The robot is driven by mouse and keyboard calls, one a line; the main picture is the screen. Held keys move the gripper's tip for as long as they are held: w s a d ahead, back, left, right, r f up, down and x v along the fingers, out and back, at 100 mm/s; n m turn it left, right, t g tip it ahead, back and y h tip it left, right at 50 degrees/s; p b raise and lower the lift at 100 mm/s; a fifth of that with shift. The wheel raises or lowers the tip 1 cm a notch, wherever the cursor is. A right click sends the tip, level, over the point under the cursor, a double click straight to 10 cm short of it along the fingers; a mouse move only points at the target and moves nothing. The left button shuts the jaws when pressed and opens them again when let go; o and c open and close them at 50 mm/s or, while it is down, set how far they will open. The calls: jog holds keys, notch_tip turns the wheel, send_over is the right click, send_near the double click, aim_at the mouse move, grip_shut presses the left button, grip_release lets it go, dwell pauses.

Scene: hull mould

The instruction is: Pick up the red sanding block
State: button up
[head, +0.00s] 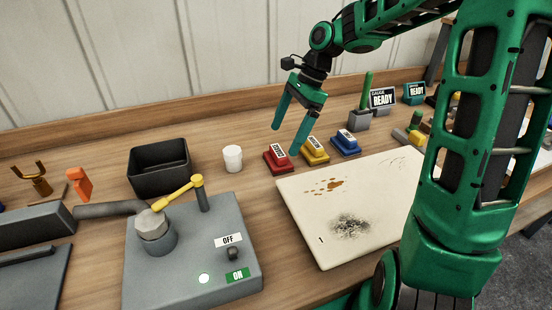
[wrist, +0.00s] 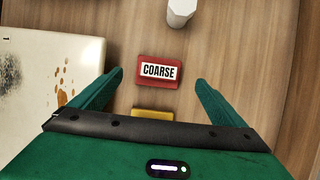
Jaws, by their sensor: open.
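The red sanding block (head: 277,160) lies on the wooden bench, just behind the white board's back left corner. It has a white label that reads COARSE in the wrist view (wrist: 159,83). My gripper (head: 285,141) is open and empty above the bench, near the red block. In the wrist view its two green fingers (wrist: 158,85) stand apart, with the red block between and slightly beyond them. I cannot tell the exact height of the fingertips over the block. The yellow block (wrist: 152,114) is partly hidden by my gripper body in that view.
A yellow block (head: 314,151) and a blue block (head: 345,144) stand in a row right of the red one. A white cup (head: 232,158) and a black bin (head: 160,168) stand to the left. The stained board (head: 310,236) lies in front. Bare wood separates cup and red block.

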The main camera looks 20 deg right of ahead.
aim_at(278, 150)
jog(key=shift+x, duration=3.35)
jog(key=c, duration=1.2)
